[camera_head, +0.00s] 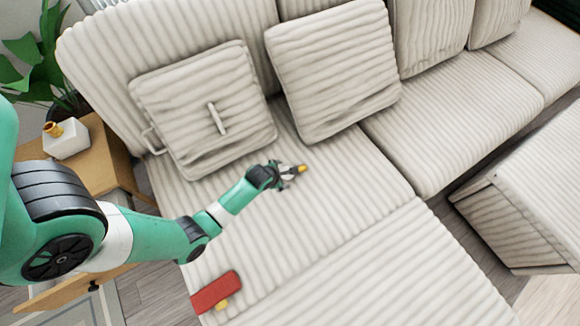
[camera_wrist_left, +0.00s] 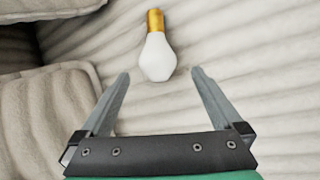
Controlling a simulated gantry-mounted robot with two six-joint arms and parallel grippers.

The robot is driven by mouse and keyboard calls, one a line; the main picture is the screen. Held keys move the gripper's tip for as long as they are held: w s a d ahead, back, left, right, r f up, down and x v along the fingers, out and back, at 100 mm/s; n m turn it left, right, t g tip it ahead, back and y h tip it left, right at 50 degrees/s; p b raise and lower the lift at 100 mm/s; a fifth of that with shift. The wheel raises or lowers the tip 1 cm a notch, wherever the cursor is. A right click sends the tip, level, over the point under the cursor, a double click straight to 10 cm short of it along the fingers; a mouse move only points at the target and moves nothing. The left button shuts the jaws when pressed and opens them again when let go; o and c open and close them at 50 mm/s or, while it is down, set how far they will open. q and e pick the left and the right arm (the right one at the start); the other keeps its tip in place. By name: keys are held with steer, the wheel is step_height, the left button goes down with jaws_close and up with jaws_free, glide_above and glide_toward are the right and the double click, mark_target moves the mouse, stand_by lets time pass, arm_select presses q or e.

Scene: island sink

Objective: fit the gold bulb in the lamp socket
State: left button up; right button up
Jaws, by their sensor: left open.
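A bulb with white glass and a gold base lies on the striped sofa seat; its gold end (camera_head: 301,168) shows in the head view. In the left wrist view the bulb (camera_wrist_left: 158,58) points its glass toward my gripper, its gold base facing away. My left gripper (camera_head: 286,173) is open, close to the bulb, with the glass end at the gap between its fingertips (camera_wrist_left: 160,74). Contact cannot be made out. A white block lamp base (camera_head: 68,146) with a gold socket (camera_head: 54,129) stands on the wooden side table at left. My right gripper is out of view.
A red block (camera_head: 216,293) with a yellow part lies on the sofa near the bottom. Striped cushions (camera_head: 204,108) lean against the backrest. A plant (camera_head: 45,60) stands behind the wooden side table (camera_head: 104,158). The seat right of the bulb is clear.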

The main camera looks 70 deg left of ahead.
arm_select(q)
steer(key=b+x, duration=0.4)
steer(key=x, duration=0.1)
steer(key=shift+a+f+b, duration=0.1)
steer(key=shift+a+b, duration=0.1)
steer(key=shift+b, duration=0.1)
steer(key=c, duration=1.3)
